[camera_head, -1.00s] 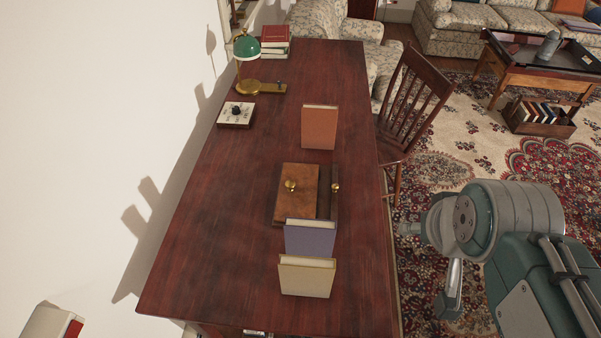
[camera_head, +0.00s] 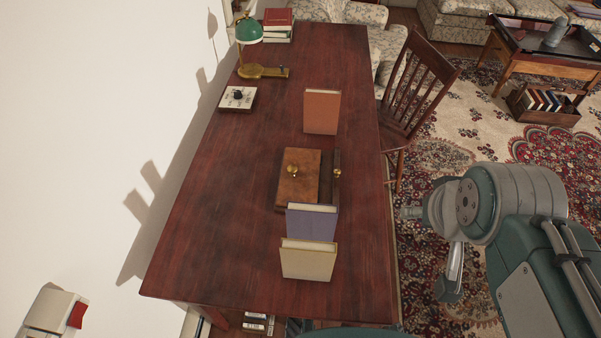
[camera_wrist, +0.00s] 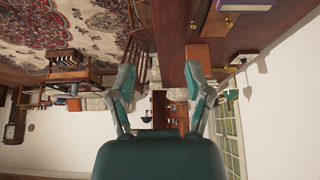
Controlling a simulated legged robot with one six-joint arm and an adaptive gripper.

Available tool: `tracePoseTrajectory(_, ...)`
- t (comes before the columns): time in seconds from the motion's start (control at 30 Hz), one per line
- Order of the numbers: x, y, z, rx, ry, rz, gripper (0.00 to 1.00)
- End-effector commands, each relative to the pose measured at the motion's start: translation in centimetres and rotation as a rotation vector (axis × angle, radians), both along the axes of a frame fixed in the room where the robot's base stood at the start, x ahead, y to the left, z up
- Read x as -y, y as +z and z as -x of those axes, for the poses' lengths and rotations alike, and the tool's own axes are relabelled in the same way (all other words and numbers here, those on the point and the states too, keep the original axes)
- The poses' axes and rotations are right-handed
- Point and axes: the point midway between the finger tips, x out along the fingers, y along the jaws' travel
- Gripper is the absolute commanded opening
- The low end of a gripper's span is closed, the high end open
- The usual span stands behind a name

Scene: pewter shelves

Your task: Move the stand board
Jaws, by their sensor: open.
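What looks like the stand board is a brown panel (camera_head: 297,178) with a brass knob, lying on the dark red wooden desk (camera_head: 220,220). A darker wooden strip (camera_head: 336,185) with a second brass knob lies along its right side. A purple book (camera_head: 311,224) stands in front and hides its near edge. In the wrist view, which is upside down, part of the panel shows at the top (camera_wrist: 209,22). My gripper (camera_wrist: 160,76) is open with nothing between its fingers.
A cream book (camera_head: 307,262) stands before the purple one; an orange book (camera_head: 321,112) stands farther back. A green lamp (camera_head: 250,32), red books (camera_head: 278,18) and a small dial box (camera_head: 238,98) line the left side. A chair (camera_head: 415,90) stands right of the desk.

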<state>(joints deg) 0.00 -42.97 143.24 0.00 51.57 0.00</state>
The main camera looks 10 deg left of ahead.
Motion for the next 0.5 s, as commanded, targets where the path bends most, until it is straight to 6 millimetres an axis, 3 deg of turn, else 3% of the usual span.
tracePoseTrajectory(0.13,0.0,0.0,0.0,0.0,0.0,0.0,0.65)
tracePoseTrajectory(0.2,0.0,0.0,0.0,-0.001,0.001,0.0,0.78)
tracePoseTrajectory(0.27,-0.1,0.2,-0.4,-0.005,0.008,0.001,0.78)
tracePoseTrajectory(0.37,-0.6,0.7,-1.9,-0.028,0.04,0.009,0.78)
tracePoseTrajectory(0.5,-1.9,1.5,-5.4,-0.078,0.114,0.026,0.78)
